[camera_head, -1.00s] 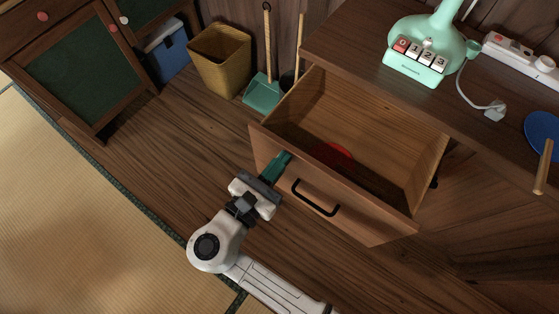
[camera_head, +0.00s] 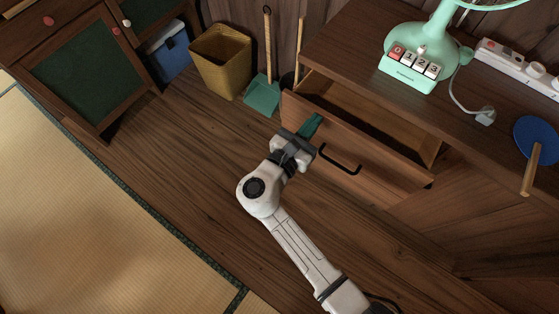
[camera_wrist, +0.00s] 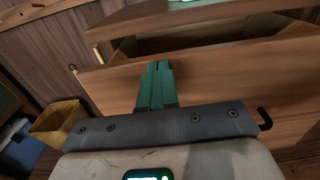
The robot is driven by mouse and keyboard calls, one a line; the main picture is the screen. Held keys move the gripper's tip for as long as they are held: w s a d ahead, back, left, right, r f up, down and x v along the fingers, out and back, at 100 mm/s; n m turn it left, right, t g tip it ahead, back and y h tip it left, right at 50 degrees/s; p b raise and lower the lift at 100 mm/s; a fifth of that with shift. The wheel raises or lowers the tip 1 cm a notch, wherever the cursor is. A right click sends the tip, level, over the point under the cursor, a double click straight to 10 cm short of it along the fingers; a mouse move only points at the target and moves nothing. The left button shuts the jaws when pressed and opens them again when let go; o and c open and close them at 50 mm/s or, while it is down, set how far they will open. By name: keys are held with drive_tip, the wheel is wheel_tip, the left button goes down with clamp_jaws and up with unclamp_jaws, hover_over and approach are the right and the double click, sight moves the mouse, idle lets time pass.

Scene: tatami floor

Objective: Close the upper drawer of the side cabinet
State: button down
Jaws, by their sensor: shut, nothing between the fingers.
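The upper drawer (camera_head: 385,168) of the side cabinet (camera_head: 345,42) is partly open, with a narrow strip of its inside showing. It has a brown wooden front and a black bar handle (camera_head: 339,159). My gripper (camera_head: 312,124) is shut and empty, its green fingers at the drawer front, left of the handle. In the wrist view the shut fingers (camera_wrist: 157,86) point at the drawer front (camera_wrist: 210,72) and appear to touch it. The handle's end (camera_wrist: 264,118) shows at the right there. The red thing in the drawer is hidden now.
A yellow bin (camera_head: 221,62), a green dustpan (camera_head: 262,95) and a blue box (camera_head: 168,54) stand left. The floor in front is clear.

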sight(323, 111)
drive_tip(key=x, duration=0.7)
drive_tip(key=shift+s+a, duration=0.1)
